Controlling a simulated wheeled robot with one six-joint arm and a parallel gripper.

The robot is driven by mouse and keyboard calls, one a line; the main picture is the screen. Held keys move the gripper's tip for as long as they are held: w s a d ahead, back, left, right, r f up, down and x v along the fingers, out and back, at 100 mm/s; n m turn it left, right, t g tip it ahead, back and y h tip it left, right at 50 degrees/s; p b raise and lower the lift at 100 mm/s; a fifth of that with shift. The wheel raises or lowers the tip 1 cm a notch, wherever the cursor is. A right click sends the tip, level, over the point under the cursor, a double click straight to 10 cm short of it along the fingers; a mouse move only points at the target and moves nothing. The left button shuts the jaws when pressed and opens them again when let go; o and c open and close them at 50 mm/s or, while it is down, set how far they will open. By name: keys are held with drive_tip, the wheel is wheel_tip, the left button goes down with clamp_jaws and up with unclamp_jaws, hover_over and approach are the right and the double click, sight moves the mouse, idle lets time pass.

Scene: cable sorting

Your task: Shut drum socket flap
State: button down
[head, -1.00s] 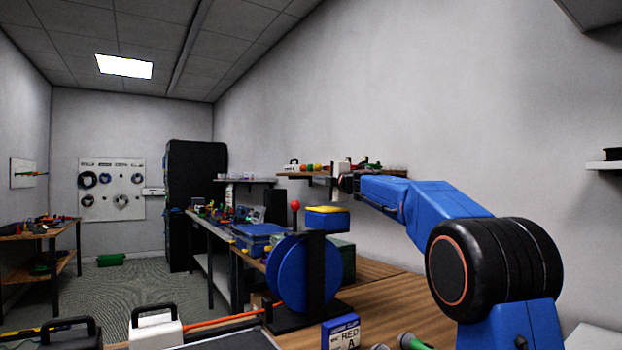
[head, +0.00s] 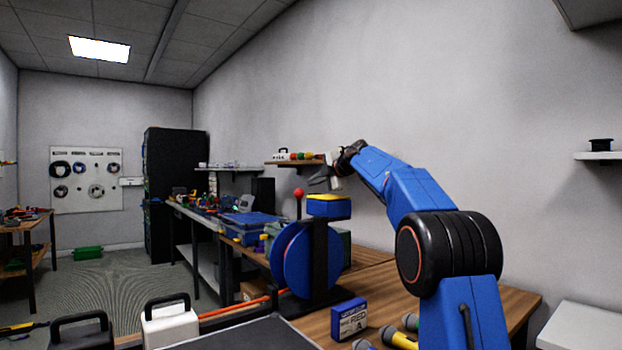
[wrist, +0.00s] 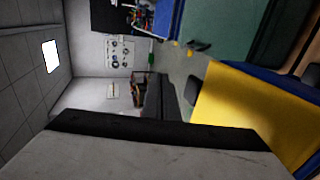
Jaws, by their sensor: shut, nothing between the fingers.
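The blue cable drum (head: 309,262) stands on a black stand on the wooden bench. A blue socket box (head: 329,211) with a yellow flap (head: 326,197) sits on top of the stand. The flap looks about flat on the box, but I cannot tell whether it is fully closed. In the wrist view the yellow flap (wrist: 255,112) fills the right side, close by. My gripper (head: 322,181) is shut and empty, just above the box and to the left of my wrist. I cannot tell whether it touches the flap.
A red ball knob (head: 299,193) stands left of the box. A blue-white label box (head: 348,319) and yellow-black connectors (head: 398,340) lie in front. A wall shelf (head: 295,163) with small items is behind my gripper. Blue bins (head: 250,226) stand farther back.

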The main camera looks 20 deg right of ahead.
drive_tip(key=shift+w+f+g, duration=0.2)
drive_tip(key=shift+f+g, duration=0.3)
drive_tip(key=shift+f, duration=0.2)
